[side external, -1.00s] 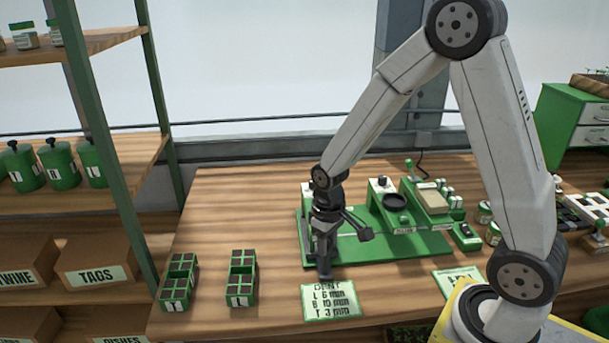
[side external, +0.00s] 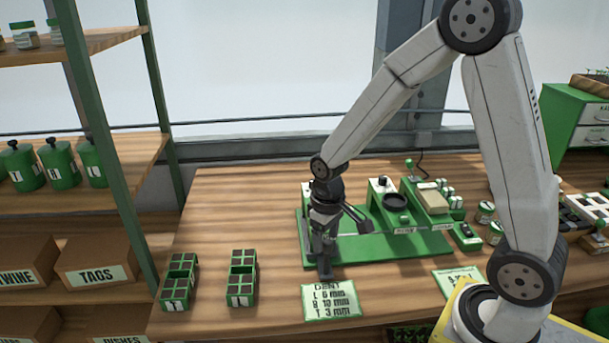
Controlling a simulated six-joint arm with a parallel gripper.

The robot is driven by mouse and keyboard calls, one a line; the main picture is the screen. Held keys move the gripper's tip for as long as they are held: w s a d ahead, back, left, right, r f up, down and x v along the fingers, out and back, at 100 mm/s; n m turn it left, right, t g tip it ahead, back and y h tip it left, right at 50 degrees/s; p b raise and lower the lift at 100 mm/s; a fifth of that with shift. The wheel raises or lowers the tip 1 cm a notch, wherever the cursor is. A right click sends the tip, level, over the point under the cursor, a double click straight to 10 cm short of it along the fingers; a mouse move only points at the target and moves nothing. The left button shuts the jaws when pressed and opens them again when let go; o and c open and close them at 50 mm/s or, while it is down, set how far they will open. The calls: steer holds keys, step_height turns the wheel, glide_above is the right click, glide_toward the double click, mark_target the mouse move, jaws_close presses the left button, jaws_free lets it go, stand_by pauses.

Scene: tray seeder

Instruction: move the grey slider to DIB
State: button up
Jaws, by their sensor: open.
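My gripper (side external: 325,270) points down at the left part of the green seeder base (side external: 410,250), near its front edge. The fingers overlap in this view, and the gap between them does not show; the jaws are open. I cannot make out the grey slider; my gripper and wrist cover that part of the base. The labels are too small to read surely, so I cannot pick out DIB.
A sign (side external: 331,300) headed DENT or similar lies in front of my gripper. Two green seed trays (side external: 241,290) stand to the left. A black round dish (side external: 394,202) and a lever (side external: 409,165) rise at the base's back.

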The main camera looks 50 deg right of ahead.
steer(key=shift+r, duration=3)
steer(key=s+a+f+t, duration=0.2)
steer(key=s+a, duration=0.1)
steer(key=s, duration=0.4)
steer(key=shift+f+t, duration=0.2)
steer(key=shift+t, duration=0.1)
steer(key=shift+w, duration=0.1)
